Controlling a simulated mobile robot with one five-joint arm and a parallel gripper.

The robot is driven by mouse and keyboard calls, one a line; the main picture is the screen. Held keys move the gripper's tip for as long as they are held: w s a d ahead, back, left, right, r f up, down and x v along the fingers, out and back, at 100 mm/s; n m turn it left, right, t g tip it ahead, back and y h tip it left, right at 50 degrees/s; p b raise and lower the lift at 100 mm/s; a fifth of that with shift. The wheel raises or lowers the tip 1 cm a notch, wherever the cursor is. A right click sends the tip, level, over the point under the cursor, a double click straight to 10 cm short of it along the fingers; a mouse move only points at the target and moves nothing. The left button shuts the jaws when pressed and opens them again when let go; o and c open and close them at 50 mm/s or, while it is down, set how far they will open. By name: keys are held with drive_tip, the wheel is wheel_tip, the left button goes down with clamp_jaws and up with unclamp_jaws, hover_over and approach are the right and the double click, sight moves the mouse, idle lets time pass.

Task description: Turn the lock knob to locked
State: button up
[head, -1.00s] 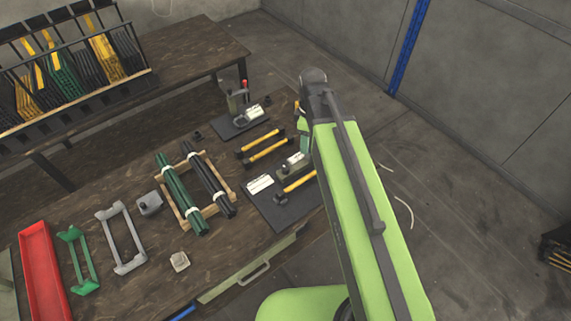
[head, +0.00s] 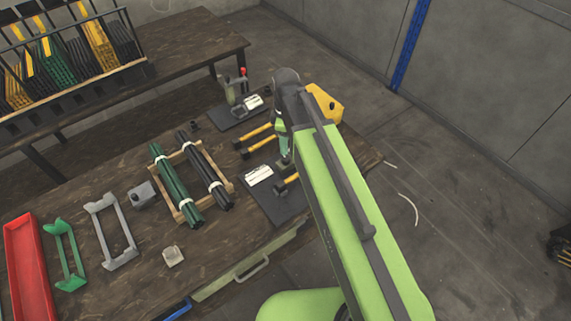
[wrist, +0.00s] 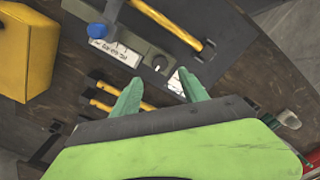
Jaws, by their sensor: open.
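In the wrist view a small dark round knob (wrist: 160,63) with a light pointer mark sits on a grey-green press body (wrist: 135,40). In the head view my gripper (head: 285,158) is over the press on the dark plate (head: 278,208); my arm partly hides the press and the knob cannot be made out.
A yellow box (head: 325,103) stands behind my wrist, also in the wrist view (wrist: 25,45). Yellow-handled tools (head: 258,146) lie left of the gripper. A second press (head: 238,100) stands farther back. A wooden rack (head: 187,208) holds green and black rods.

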sight(285, 158)
wheel_tip(285, 158, down, 8)
drive_tip(key=b, duration=0.7)
drive_tip(key=shift+f, duration=0.25)
drive_tip(key=shift+r, duration=0.1)
drive_tip(key=shift+c, duration=0.4)
clamp_jaws()
